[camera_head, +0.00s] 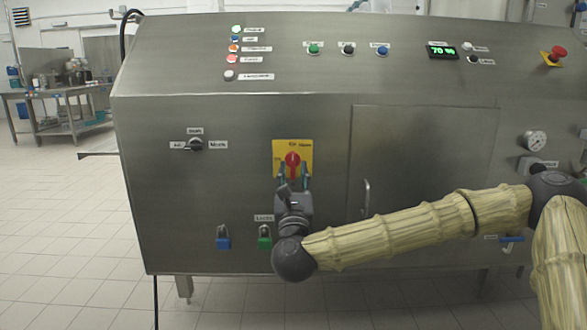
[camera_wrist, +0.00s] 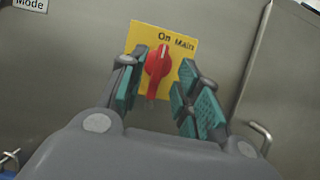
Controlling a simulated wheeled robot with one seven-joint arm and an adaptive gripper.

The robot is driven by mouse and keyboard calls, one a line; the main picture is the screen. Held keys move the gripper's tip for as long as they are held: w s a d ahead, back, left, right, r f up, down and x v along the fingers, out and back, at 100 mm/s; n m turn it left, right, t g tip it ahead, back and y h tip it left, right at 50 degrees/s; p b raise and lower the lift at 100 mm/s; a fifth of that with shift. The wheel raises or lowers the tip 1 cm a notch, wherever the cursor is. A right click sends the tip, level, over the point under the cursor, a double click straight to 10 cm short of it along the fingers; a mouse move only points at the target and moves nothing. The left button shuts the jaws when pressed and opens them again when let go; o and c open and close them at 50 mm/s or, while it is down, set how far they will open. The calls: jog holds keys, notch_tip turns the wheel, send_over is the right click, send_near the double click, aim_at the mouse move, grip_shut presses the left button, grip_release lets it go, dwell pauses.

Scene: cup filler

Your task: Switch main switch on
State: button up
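The main switch is a red rotary knob (camera_head: 292,162) on a yellow plate (camera_head: 305,147) on the steel front panel. In the wrist view the red knob (camera_wrist: 158,60) sits on its yellow plate (camera_wrist: 183,36), with "On" and "Main" lettered at the top; its pointer end looks tilted slightly. My gripper (camera_head: 294,178) is in front of the plate, in line with the knob from below. In the wrist view its teal-padded fingers (camera_wrist: 163,90) are spread wide, one to each side of the knob, and hold nothing. Whether a finger touches the knob cannot be told.
A black mode selector (camera_head: 195,145) is left of the switch. A blue padlock (camera_head: 223,240) and a green padlock (camera_head: 264,238) hang below. A door handle (camera_head: 366,197) sticks out to the right. A red emergency button (camera_head: 558,53) is at the far right.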

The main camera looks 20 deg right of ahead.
jog(key=v, duration=0.8)
jog(key=shift+s+f, duration=0.1)
